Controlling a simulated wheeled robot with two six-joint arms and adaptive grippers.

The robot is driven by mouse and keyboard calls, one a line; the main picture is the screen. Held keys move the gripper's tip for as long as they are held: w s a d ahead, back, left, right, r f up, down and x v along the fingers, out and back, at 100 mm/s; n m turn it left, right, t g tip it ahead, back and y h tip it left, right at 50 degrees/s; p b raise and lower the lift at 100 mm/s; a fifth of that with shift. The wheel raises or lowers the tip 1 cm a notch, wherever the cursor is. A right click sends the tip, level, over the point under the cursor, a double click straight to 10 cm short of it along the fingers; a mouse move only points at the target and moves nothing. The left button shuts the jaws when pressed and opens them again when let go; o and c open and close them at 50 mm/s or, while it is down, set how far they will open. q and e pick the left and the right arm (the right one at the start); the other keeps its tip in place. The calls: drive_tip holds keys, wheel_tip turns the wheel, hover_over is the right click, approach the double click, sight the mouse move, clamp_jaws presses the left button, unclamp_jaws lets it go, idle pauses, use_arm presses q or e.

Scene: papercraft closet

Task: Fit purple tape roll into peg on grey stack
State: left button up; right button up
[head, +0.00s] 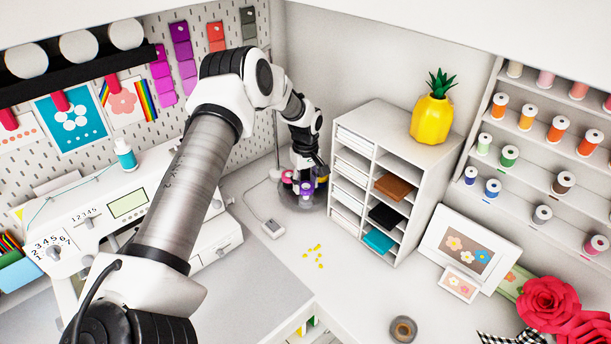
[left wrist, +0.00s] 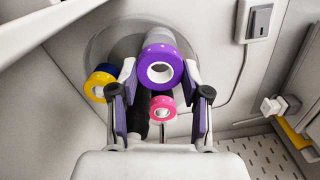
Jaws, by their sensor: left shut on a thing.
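My left gripper (left wrist: 160,80) is shut on the purple tape roll (left wrist: 178,58), with a fingertip on each side of it. The roll's white core faces the wrist camera. A grey cylindrical stack (left wrist: 160,36) shows just behind the roll; its peg is hidden. I cannot tell whether the roll is around the peg or only lined up with it. A pink roll (left wrist: 163,113) is just below the purple one, and a blue and yellow stack (left wrist: 102,83) is to its left. In the head view my left gripper (head: 306,178) is over the round dark stand (head: 302,206) in the corner.
A white shelf unit (head: 390,150) with a yellow pineapple (head: 432,118) on top stands close right of the stand. A small white device (head: 272,228) and yellow bits (head: 314,254) lie in front. A grey tape roll (head: 403,329) lies on the near desk.

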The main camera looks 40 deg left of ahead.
use_arm(q)
drive_tip(key=shift+f+b, duration=0.5)
drive_tip(key=shift+f, duration=0.65)
drive_tip(key=o, duration=0.9)
wheel_tip(320, 180, up, 12)
